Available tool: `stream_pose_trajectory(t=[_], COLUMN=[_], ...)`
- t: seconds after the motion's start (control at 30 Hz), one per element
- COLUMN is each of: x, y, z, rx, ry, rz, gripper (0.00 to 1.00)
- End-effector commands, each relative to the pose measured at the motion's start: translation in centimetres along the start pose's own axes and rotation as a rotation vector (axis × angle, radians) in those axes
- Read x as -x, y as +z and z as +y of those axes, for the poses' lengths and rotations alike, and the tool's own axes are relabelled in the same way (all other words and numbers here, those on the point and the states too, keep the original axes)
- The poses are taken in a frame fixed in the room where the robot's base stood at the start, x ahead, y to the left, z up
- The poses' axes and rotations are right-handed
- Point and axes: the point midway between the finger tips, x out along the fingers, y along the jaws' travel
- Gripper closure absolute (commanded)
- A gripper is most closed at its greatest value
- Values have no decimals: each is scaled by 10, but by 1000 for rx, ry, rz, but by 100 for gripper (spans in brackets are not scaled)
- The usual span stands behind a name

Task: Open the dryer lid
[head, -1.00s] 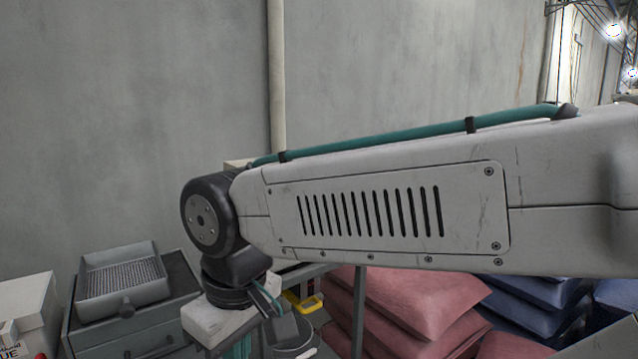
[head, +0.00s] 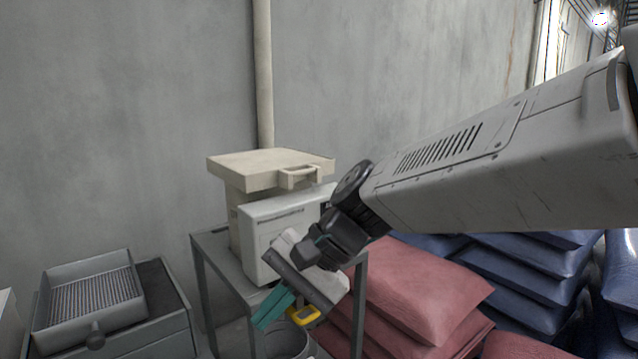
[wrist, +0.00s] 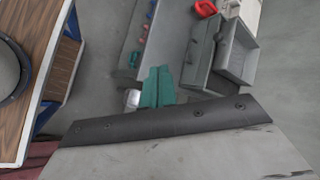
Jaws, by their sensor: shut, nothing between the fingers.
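The dryer is a cream box on a grey metal stand, with a pale front housing (head: 283,233) that carries small print. Its flat cream lid (head: 250,165) lies level on top and looks closed. A loop handle (head: 300,176) sticks out from the lid's front right edge. My gripper (head: 272,309) has teal fingers, is shut and empty, and points down to the left. In the head view it is below the lid and in front of the stand, apart from the handle. The teal fingers also show in the wrist view (wrist: 156,88); the lid cannot be made out there.
A grey tray (head: 90,292) with a mesh bottom sits on a drawer cabinet (head: 150,340) at left. A bucket (head: 287,345) and a yellow handle-like item (head: 303,316) are near the stand. Red sacks (head: 420,290) and blue sacks (head: 530,270) are stacked at right.

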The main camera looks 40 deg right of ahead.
Motion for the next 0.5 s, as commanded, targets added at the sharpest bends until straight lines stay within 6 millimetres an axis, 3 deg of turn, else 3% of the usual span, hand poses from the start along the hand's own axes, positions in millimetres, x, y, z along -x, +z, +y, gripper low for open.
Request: stream_pose_trajectory(t=[0.1,0.23,0.4,0.5], x=[13,52,118,149], y=[-46,-114,-204,-239], z=[-41,-70,-63,-47], rx=[-361,-734,-1111,-1248], ry=[-303,-660,-1086,-1273], rz=[-23,-43,-64,-76], gripper=[100,100,100,100])
